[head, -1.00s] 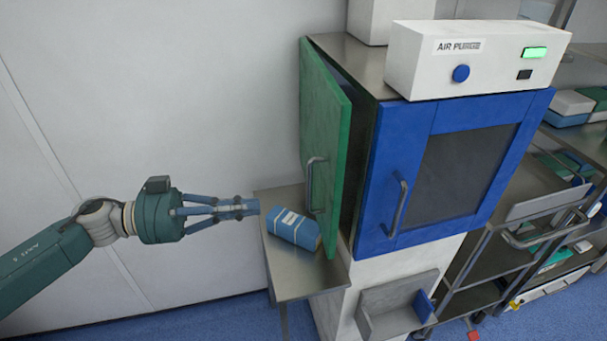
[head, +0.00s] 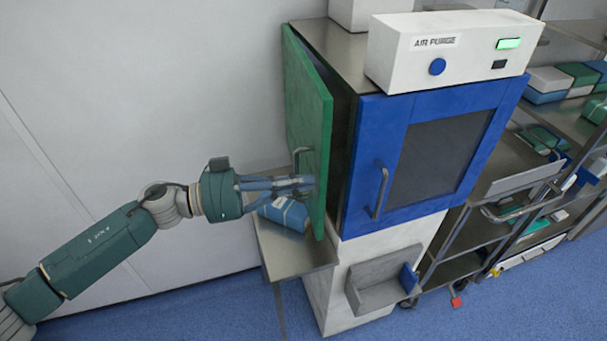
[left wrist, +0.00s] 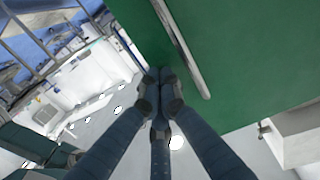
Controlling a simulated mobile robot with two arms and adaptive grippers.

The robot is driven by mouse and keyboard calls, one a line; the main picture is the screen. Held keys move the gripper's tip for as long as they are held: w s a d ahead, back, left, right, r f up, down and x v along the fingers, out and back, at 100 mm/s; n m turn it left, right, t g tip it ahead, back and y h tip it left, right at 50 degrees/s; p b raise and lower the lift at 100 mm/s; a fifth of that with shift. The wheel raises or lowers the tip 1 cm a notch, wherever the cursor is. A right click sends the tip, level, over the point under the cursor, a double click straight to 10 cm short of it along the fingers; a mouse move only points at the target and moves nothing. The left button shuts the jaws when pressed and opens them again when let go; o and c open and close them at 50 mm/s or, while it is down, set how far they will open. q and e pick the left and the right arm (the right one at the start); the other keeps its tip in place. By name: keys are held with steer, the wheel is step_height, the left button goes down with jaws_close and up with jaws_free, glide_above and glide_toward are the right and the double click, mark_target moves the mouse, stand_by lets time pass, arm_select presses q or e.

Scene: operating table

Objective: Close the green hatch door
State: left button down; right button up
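The green hatch door (head: 308,130) stands ajar on the left side of the cabinet, with a dark gap between it and the body. Its metal handle (head: 299,160) is on the outer face. My left gripper (head: 308,184) is at the door's outer face, just below the handle. In the left wrist view the green door (left wrist: 245,50) fills the upper right, and the handle (left wrist: 182,50) runs close beside the fingertips (left wrist: 160,78). The fingers are together with nothing between them. Whether they touch the door I cannot tell. My right gripper is not in view.
A blue wrapped package (head: 284,212) lies on a small steel side table (head: 305,255) below my gripper. The blue door (head: 372,165) beside the green one is shut. An air purge box (head: 455,45) sits on top. Shelves with packs (head: 545,140) stand at right.

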mark_target(319, 180)
arm_select(q)
steer(key=shift+w+d, duration=0.1)
steer(key=shift+d, duration=0.2)
steer(key=shift+d+r, duration=0.1)
steer(key=shift+d, duration=0.15)
steer(key=p+x, duration=0.2)
steer(key=x, duration=0.1)
steer(key=shift+d, duration=0.35)
steer(key=shift+a, duration=0.1)
